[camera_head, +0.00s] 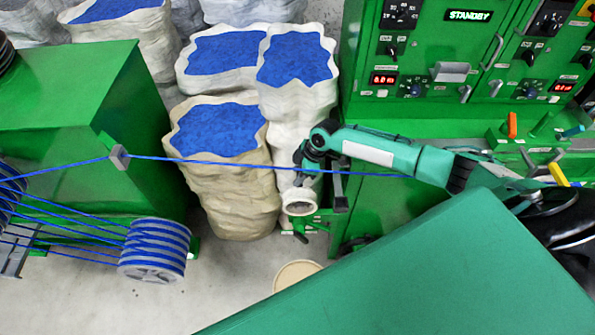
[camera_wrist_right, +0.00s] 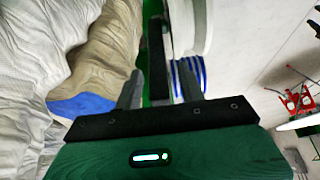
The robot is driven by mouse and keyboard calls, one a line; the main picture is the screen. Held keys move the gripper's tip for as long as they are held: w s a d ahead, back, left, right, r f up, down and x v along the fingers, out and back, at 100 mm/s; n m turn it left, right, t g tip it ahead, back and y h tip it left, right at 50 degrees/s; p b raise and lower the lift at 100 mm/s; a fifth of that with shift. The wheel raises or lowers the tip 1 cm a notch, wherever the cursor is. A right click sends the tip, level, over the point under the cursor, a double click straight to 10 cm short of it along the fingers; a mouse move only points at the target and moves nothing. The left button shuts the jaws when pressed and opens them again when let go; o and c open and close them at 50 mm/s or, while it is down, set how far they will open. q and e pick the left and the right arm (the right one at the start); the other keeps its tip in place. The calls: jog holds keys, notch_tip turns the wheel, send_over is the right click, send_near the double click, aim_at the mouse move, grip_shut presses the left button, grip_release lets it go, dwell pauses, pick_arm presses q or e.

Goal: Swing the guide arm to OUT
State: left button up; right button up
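My right gripper (camera_head: 305,178) reaches down beside a white roller (camera_head: 300,201) on a green bracket at the left side of the machine. This looks like the guide arm, but I cannot be sure. In the right wrist view, the gripper (camera_wrist_right: 160,88) has its two grey fingers apart. A dark upright bar (camera_wrist_right: 157,55) shows between them, with gaps on both sides. The white roller (camera_wrist_right: 190,28) is just right of the bar. The blue cable (camera_head: 250,164) runs across behind my right arm. The gripper partly hides the bracket. My left gripper is not in view.
A green machine (camera_head: 450,110) with a STANDBY display stands at the right. Sacks of blue granules (camera_head: 225,185) stand close left of the gripper. A cable-wound drum (camera_head: 155,250) is at lower left. A large green surface (camera_head: 430,275) fills the lower right. Grey floor (camera_head: 235,275) is open between.

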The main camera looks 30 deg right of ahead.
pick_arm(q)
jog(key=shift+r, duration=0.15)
pick_arm(e)
jog(key=shift+a+f, duration=0.15)
jog(key=shift+f, duration=0.25)
grip_shut()
jog(key=shift+w, duration=0.1)
jog(key=shift+a, duration=0.1)
